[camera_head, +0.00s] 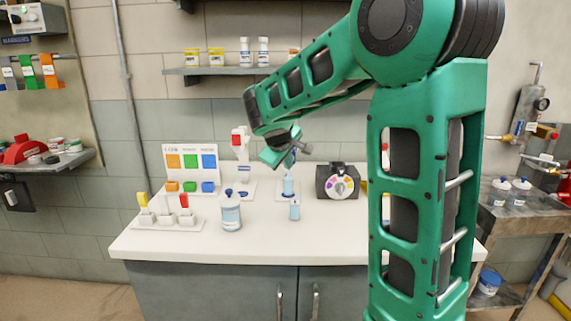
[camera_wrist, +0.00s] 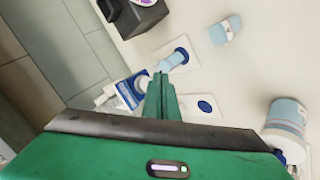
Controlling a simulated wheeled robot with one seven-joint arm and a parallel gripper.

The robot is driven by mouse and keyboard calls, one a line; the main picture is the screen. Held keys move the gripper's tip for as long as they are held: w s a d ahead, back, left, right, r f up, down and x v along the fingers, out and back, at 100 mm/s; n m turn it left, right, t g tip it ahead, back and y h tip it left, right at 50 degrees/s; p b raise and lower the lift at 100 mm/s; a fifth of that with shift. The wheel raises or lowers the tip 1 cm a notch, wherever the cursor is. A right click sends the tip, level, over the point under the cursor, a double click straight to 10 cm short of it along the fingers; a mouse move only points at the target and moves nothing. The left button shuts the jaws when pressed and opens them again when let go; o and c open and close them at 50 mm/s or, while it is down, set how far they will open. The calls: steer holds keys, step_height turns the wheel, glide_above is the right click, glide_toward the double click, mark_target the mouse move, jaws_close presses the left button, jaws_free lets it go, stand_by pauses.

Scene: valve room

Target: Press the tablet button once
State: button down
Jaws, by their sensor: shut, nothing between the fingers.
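A white dispenser-like unit with a red top (camera_head: 240,140) stands at the back of the white counter. Its white base has a blue disc (camera_head: 243,193). Another white base to its right carries a pale blue container (camera_head: 288,186). The wrist view shows two blue discs on white bases, one bare (camera_wrist: 205,106) and one (camera_wrist: 182,52) beside the pale blue container (camera_wrist: 170,63). I cannot tell which part is the tablet button. My gripper (camera_head: 290,158) is shut and empty above the counter, above the pale blue container. In the wrist view its fingertips (camera_wrist: 160,77) overlap the container's near edge.
A large capped bottle (camera_head: 231,213) and a small bottle (camera_head: 294,211) stand nearer the front. A black device with a coloured dial (camera_head: 342,182) is to the right. A colour board (camera_head: 190,160) and a holder with coloured handles (camera_head: 165,215) are left. The counter front is clear.

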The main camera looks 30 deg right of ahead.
steer(key=shift+w, duration=0.1)
stand_by(0.3)
steer(key=shift+w+d, duration=0.2)
steer(key=shift+d, duration=0.05)
steer(key=shift+w+d, duration=0.25)
steer(key=shift+w, duration=0.2)
stand_by(1.0)
stand_by(0.3)
steer(key=shift+s+a, duration=0.5)
steer(key=shift+s, duration=0.35)
steer(key=s+a, duration=0.1)
steer(key=s, duration=0.1)
steer(key=s+a, duration=0.1)
steer(key=s, duration=0.1)
steer(key=shift+a, duration=0.4)
stand_by(0.6)
